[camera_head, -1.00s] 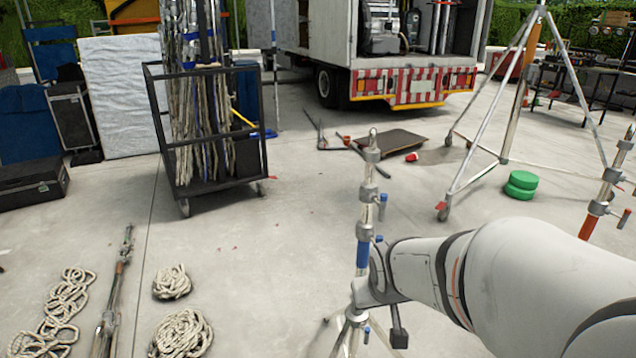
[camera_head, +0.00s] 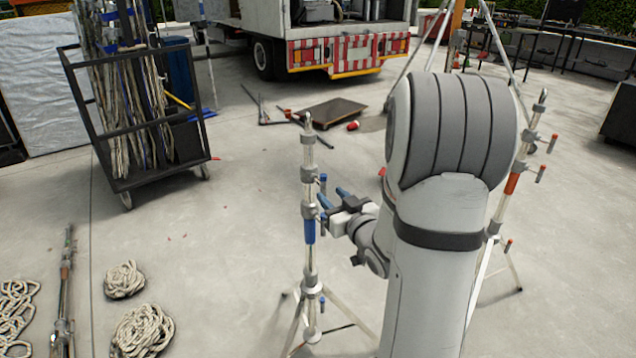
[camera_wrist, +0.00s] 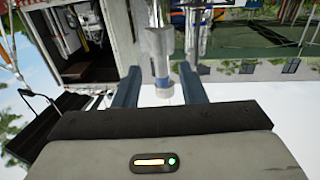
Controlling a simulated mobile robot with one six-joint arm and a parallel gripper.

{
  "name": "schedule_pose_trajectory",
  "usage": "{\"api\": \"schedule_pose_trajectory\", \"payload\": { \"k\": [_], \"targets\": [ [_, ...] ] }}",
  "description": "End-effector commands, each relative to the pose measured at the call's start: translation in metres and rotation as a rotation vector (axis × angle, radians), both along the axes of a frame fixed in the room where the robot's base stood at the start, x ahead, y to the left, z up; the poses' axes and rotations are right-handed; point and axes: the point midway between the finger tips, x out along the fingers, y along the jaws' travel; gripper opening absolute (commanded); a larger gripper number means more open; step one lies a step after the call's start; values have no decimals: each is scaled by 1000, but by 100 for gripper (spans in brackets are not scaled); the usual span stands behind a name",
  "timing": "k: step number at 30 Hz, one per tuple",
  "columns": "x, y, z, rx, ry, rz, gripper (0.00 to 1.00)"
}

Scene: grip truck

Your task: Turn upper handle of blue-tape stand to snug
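The blue-tape stand (camera_head: 309,232) is upright left of my arm, with a bare metal upper tube, grey collars and tripod legs. Its upper blue handle (camera_head: 323,182) hangs from the upper collar. Another blue handle is lower, by the tape, partly crowded by my gripper. My gripper (camera_head: 332,196) is just right of the stand, between these heights, its dark blue fingers toward the stand. In the wrist view my gripper (camera_wrist: 158,70) is open, its fingers apart. A pale, blue-banded cylinder (camera_wrist: 161,84) shows between them; I cannot tell whether they touch it.
A red-tape stand (camera_head: 512,184) is behind my arm on the right. A black cart of poles (camera_head: 124,183) is at the left. Rope coils (camera_head: 143,330) lie front left. A flat board (camera_head: 332,110) lies near the truck (camera_head: 335,50).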

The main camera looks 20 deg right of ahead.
Motion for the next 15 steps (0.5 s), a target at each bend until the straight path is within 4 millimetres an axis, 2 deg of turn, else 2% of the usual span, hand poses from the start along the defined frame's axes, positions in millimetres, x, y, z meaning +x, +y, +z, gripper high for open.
{"api": "schedule_pose_trajectory", "payload": {
  "k": [9,15],
  "targets": [
    [51,7,0,-1,1,3,37],
    [66,9,0,-1,2,2,37]
  ]
}}
